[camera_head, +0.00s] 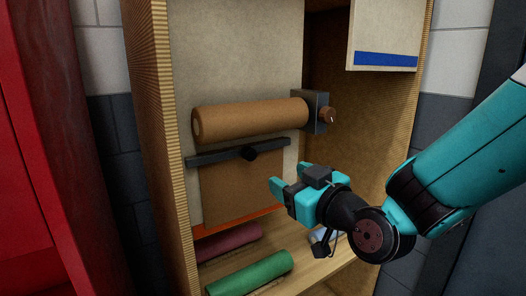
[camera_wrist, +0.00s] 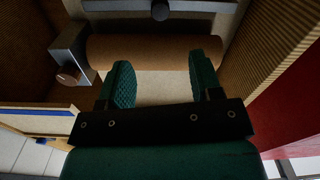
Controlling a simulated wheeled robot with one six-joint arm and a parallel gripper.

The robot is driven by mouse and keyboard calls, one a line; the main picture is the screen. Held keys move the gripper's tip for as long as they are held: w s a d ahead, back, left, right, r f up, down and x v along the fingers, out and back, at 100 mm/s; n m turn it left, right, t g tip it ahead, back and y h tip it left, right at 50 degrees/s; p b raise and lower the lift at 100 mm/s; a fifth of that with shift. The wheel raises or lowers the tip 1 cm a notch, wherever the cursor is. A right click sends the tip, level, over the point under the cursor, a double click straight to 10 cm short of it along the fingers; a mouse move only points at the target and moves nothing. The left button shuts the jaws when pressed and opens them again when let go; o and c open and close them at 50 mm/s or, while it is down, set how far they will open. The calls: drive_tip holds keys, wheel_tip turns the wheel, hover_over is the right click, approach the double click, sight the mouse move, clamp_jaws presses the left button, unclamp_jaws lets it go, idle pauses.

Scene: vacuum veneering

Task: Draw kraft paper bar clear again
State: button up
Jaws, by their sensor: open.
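A dark bar (camera_head: 215,156) with a round black knob (camera_head: 249,153) lies across the brown kraft paper sheet (camera_head: 240,192), under the kraft roll (camera_head: 250,118). In the wrist view the bar (camera_wrist: 110,6) and its knob (camera_wrist: 160,11) show at the top edge, beyond the roll (camera_wrist: 150,52). My gripper (camera_head: 288,180) is open and empty, in front of the cabinet, right of and lower than the knob. In the wrist view my gripper's fingers (camera_wrist: 163,78) are apart, with the roll behind them. Whether the bar touches the paper cannot be told.
A grey bracket (camera_head: 314,98) with a copper-coloured knob (camera_head: 328,115) stands at the roll's right end. Red (camera_head: 228,242) and green (camera_head: 250,272) rolls lie on the shelf below. A panel with a blue strip (camera_head: 386,59) hangs upper right. Cabinet sides (camera_head: 163,150) bound the space.

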sight(252, 156)
drive_tip(key=p+x, duration=0.7)
drive_tip(key=x, duration=0.7)
drive_tip(key=shift+w+a, duration=0.2)
drive_tip(key=shift+w, duration=0.1)
